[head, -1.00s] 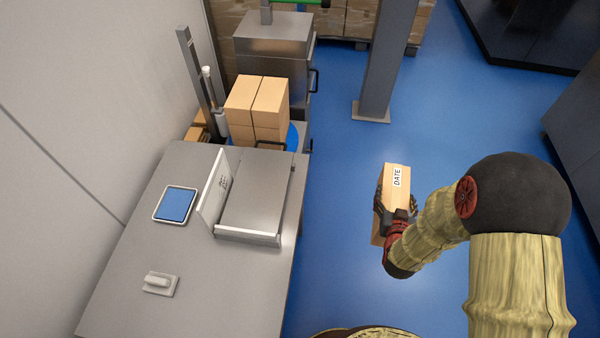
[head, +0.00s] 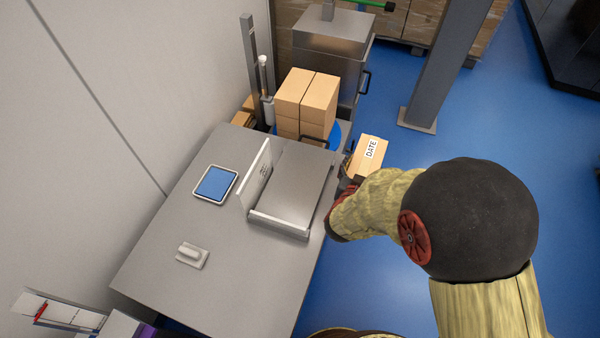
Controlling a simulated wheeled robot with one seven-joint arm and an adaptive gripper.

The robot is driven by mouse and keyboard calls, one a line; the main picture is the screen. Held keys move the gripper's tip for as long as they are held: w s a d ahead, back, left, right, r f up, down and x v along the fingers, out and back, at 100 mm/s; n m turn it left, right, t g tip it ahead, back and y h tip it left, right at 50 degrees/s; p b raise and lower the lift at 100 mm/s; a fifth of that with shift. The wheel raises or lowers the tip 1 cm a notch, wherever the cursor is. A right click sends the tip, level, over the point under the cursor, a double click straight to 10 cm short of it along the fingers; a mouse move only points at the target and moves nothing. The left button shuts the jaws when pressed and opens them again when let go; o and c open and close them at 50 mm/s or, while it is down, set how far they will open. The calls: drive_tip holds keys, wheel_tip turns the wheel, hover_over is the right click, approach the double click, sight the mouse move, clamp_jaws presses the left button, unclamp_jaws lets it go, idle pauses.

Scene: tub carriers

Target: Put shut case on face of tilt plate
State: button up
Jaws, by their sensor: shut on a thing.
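The shut case (head: 368,154) is a brown carton with a white label reading DATE. It is held up beside the right edge of the table, over the blue floor. My gripper (head: 350,178) is shut on it, and my forearm hides most of the fingers and the near part of the case. The tilt plate (head: 290,192) is a grey metal plate on the table, with a raised wall along its left side and a pale lip along its near edge. Its face is bare. The case is to the right of the plate and apart from it.
The grey table (head: 220,270) carries a blue-screened tablet (head: 215,184) and a small pale handle-like block (head: 192,255). Several stacked cartons (head: 307,100) stand behind the plate, near a metal cabinet (head: 332,45). A grey post (head: 440,70) rises at the back right.

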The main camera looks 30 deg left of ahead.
drive_tip(key=s+a+r+p, duration=0.1)
drive_tip(key=s+a+r, duration=0.1)
drive_tip(key=s+a, duration=0.45)
drive_tip(key=s+a+r+p, duration=0.15)
drive_tip(key=s+a, duration=0.25)
drive_tip(key=a, duration=0.6)
drive_tip(key=w+a+f+b, duration=0.6)
drive_tip(key=w+f, duration=0.6)
drive_tip(key=shift+w+n+y, duration=0.2)
drive_tip(key=shift+n+y, duration=0.1)
drive_tip(key=shift+f, duration=0.1)
drive_tip(key=o, duration=2.1)
drive_tip(key=shift+s+f, duration=0.15)
drive_tip(key=shift+f, duration=0.1)
